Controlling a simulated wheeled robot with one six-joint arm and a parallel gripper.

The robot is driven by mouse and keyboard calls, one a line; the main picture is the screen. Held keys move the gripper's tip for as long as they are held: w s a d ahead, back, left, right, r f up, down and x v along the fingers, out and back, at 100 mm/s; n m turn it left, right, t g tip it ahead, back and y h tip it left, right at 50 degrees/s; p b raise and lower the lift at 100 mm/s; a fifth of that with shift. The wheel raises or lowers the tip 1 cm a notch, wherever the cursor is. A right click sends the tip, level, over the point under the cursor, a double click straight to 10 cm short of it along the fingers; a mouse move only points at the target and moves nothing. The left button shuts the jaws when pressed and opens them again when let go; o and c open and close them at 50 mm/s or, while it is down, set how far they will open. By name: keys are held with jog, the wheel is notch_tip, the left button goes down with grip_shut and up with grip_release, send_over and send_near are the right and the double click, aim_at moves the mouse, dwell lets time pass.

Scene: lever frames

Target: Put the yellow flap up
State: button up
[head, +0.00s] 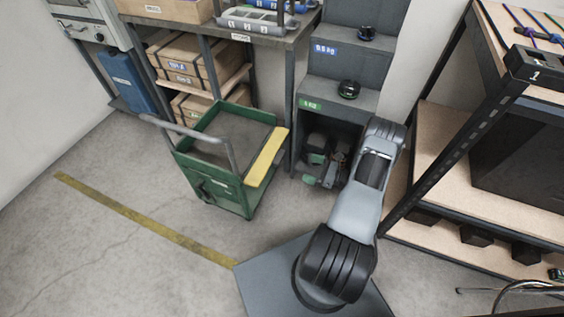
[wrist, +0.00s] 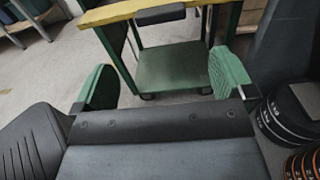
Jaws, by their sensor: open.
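The yellow flap (head: 266,158) is a long narrow panel along the right side of the green cart (head: 212,187). It extends out from the cart's top edge, roughly level; its exact tilt is hard to tell. In the wrist view the flap (wrist: 118,13) crosses the top, with a black handle-like piece (wrist: 160,15) at its edge. My gripper (head: 312,168) is right of the flap, apart from it, in front of the dark opening of the steps. In the wrist view its green fingers (wrist: 163,68) are wide apart with nothing between them, below the flap's edge.
Grey steps (head: 340,75) bearing small dark round objects stand behind my arm. A workbench (head: 270,40) with boxes is behind the cart. A wooden-shelved rack (head: 445,165) is close on the right. Black discs (wrist: 290,120) are near at right in the wrist view. Floor left of the cart is clear.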

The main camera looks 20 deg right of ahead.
aim_at(282, 158)
jog(key=b+x, duration=0.2)
jog(key=x, duration=1.1)
jog(key=shift+a, duration=0.1)
jog(key=c, duration=1.1)
